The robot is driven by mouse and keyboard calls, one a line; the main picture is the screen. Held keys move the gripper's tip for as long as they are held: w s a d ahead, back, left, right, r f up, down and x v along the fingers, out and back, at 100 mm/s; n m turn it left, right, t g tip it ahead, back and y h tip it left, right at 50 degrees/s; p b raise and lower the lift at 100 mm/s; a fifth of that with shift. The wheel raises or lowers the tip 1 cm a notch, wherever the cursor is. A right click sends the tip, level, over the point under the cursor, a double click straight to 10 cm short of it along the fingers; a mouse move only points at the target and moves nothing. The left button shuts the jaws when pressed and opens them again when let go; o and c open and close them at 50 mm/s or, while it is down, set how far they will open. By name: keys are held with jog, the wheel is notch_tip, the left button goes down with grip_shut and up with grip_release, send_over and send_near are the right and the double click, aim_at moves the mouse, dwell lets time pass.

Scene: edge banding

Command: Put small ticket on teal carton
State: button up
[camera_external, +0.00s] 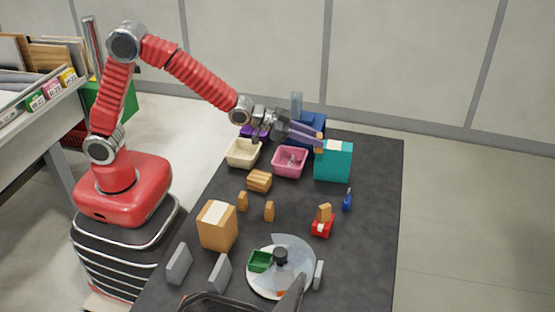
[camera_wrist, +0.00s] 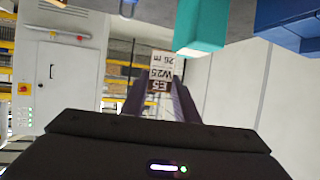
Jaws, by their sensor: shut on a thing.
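The teal carton (camera_external: 333,163) stands at the far right of the dark table, with a pale patch on its top. My gripper (camera_external: 318,142) is at the carton's upper left edge; I cannot tell from this view whether it touches. In the wrist view my gripper (camera_wrist: 160,88) is shut on the small ticket (camera_wrist: 162,72), a pale printed label with dark bands, held by its lower part between the fingertips.
A pink bin (camera_external: 290,163) and a cream bin (camera_external: 242,154) stand left of the carton. A blue bin (camera_external: 312,122) is behind my gripper.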

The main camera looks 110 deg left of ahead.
jog(key=w+a+r+n+y, duration=0.2)
jog(key=a+r, duration=0.2)
jog(key=a, duration=0.1)
notch_tip(320, 180, up, 4)
send_over(329, 145)
jog(key=shift+w+r+g, duration=0.1)
jog(key=shift+r+g, duration=0.1)
jog(key=shift+g, duration=0.2)
dwell(0.5)
jog(key=shift+d+f, duration=0.1)
jog(key=shift+f, duration=0.1)
dwell(0.5)
jog(key=shift+f, duration=3.1)
jog(key=shift+f, duration=1.85)
jog(key=shift+f, duration=0.15)
